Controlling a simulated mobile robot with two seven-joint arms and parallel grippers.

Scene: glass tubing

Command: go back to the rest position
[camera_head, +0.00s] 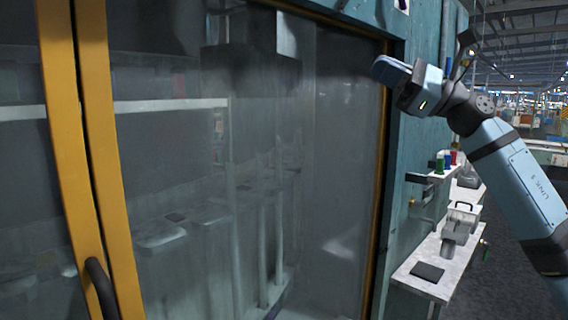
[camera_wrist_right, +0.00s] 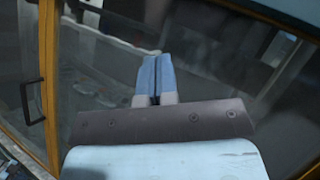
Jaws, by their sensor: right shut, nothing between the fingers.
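My right gripper (camera_head: 381,68) is raised at the upper right in the head view, beside the right edge of the glass cabinet front (camera_head: 345,170). Its blue fingers are together and empty in the right wrist view (camera_wrist_right: 156,76). They point toward the glass in that view, and I cannot tell how far they are from it. My left gripper is not in view.
Yellow door frames (camera_head: 118,170) with a dark handle (camera_head: 100,288) stand at the left. At the lower right, a white shelf (camera_head: 410,280) holds a dark pad (camera_head: 428,271) and a grey device (camera_head: 458,226). Small coloured bottles (camera_head: 446,160) stand above it. Open floor lies further right.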

